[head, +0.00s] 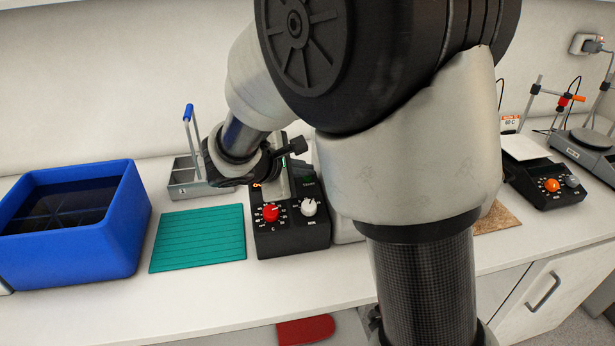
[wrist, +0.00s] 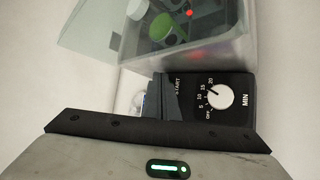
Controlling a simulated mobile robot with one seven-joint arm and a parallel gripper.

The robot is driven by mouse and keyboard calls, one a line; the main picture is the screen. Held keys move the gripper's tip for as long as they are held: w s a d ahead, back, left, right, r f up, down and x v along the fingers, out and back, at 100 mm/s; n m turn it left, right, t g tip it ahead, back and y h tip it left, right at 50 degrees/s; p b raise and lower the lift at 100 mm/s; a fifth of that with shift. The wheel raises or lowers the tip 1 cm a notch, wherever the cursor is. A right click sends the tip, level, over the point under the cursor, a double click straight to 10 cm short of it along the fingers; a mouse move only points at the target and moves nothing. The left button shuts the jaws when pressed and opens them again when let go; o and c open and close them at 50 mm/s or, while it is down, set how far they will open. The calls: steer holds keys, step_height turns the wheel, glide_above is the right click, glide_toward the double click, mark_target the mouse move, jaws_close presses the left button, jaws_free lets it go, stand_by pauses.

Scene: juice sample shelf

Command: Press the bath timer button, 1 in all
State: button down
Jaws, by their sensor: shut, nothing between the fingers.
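The bath's black control box (head: 290,236) stands on the bench in the head view, with a red temperature knob (head: 271,212) and a white minute knob (head: 308,207). In the wrist view, the white timer knob (wrist: 220,96) sits on the black panel (wrist: 240,83), beside the word START. My gripper (wrist: 166,97) is shut and empty, with its dark fingers over the panel next to that word. No start button can be made out; the fingers cover that area. Contact with the panel cannot be told. In the head view my arm hides the fingertips.
A clear-walled bath (wrist: 90,35) with a green-capped item is close to the fingers. A blue tub (head: 75,250) and teal mat (head: 197,238) lie left of the box, a metal rack (head: 185,178) behind. A black device with an orange knob (head: 545,185) stands right.

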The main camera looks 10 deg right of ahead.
steer(key=shift+f, duration=0.25)
steer(key=shift+r, duration=0.1)
stand_by(0.3)
steer(key=shift+s+r+p, duration=0.2)
steer(key=shift+r+p, duration=0.1)
steer(key=shift+r, duration=0.5)
steer(key=r+p, duration=0.1)
steer(key=r, duration=0.1)
steer(key=s+r+p, duration=0.1)
steer(key=r+p, duration=0.1)
steer(key=shift+s+r, duration=0.15)
steer(key=shift+r, duration=0.25)
stand_by(0.4)
